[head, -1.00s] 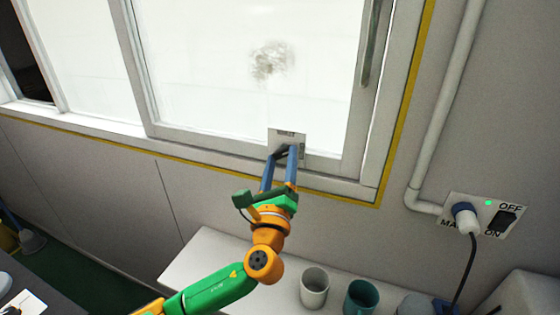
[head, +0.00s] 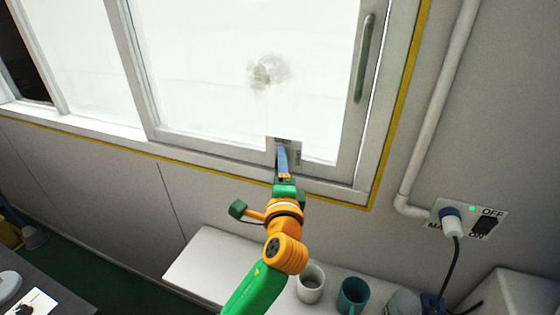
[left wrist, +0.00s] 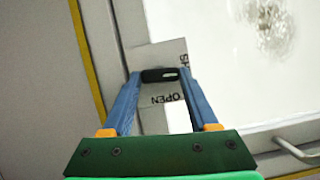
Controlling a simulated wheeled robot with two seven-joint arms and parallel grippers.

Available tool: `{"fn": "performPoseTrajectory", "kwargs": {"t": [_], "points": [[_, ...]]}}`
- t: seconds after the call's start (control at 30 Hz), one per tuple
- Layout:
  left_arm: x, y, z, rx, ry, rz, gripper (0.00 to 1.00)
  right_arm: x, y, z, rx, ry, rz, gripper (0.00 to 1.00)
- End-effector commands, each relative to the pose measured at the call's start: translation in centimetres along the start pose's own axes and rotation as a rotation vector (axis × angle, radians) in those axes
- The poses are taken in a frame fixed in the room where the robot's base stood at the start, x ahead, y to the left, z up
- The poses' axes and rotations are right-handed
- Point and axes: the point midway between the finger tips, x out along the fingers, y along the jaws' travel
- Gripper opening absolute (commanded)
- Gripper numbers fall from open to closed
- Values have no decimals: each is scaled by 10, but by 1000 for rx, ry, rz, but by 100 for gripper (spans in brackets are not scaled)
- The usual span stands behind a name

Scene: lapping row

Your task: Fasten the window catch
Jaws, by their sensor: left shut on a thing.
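The window catch's pale plate (head: 296,156) sits on the lower rail of the right window pane (head: 225,50). It also shows in the left wrist view (left wrist: 150,56), with "OPEN" printed upside down and part of another word. The dark catch lever (left wrist: 160,75) lies crosswise between the blue fingertips of my left gripper (left wrist: 161,78), which is shut on it. In the head view my left gripper (head: 282,152) is edge-on over the plate and hides the lever. My right gripper is in neither view.
Below the window, a white ledge (head: 210,262) holds a white mug (head: 311,285) and a teal mug (head: 353,296). A plugged switch panel (head: 486,226) and a pipe (head: 436,130) are at the right.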

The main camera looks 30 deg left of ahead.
Motion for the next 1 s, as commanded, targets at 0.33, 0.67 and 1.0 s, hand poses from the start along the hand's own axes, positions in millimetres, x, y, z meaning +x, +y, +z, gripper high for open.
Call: {"fn": "performPoseTrajectory", "kwargs": {"t": [0.33, 0.67, 1.0], "points": [[0, -2, 0, -107, 0, 42, 4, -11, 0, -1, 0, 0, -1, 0], [0, -2, 0, -124, 1, 49, 4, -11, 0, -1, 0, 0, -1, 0], [0, -2, 0, -123, 1, 49, 90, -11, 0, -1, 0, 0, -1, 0]]}}
